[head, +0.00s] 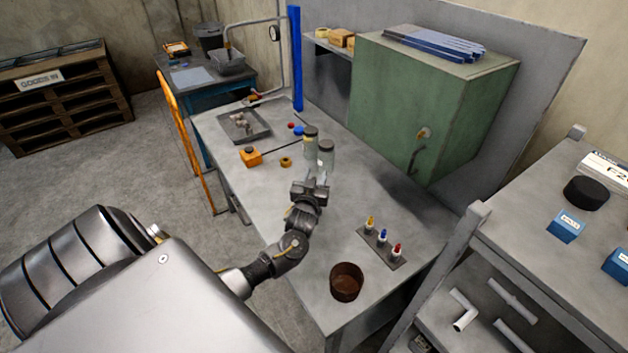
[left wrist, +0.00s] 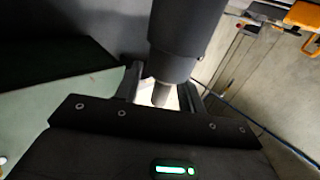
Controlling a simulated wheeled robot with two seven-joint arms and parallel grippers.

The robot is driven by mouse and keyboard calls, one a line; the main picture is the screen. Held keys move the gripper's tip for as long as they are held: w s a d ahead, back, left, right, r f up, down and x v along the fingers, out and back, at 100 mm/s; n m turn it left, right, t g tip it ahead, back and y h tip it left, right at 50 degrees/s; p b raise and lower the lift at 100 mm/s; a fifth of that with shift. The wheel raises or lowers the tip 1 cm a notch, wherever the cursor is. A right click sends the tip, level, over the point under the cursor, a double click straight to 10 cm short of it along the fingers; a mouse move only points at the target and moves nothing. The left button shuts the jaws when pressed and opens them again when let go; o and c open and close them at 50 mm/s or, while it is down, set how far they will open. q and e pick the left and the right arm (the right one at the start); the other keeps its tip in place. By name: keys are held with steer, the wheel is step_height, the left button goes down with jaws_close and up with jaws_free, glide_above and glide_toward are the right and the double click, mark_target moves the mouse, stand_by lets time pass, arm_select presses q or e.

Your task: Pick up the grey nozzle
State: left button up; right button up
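My left gripper (head: 312,183) is over the workbench (head: 340,205), close in front of the two glass jars (head: 326,158). In the left wrist view its two fingers (left wrist: 163,90) stand apart with a bright gap between them. A dark grey cylinder (left wrist: 175,40) comes down from the top of that view, and its narrower end shows between the fingers; I cannot tell what it is. I cannot pick out the grey nozzle for certain. Small grey pieces (head: 240,122) lie in a dark tray at the bench's far left end. My right gripper is not in view.
A rack (head: 381,247) holds yellow, blue and red-tipped bottles. A brown cup (head: 346,281) stands at the near edge. A green cabinet (head: 400,110) stands at the back right. Bare bench lies between gripper and rack.

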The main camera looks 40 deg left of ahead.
arm_select(q)
jaws_close()
steer(key=shift+r, duration=0.1)
stand_by(0.3)
step_height(320, 180, up, 10)
steer(key=b, duration=0.2)
stand_by(0.4)
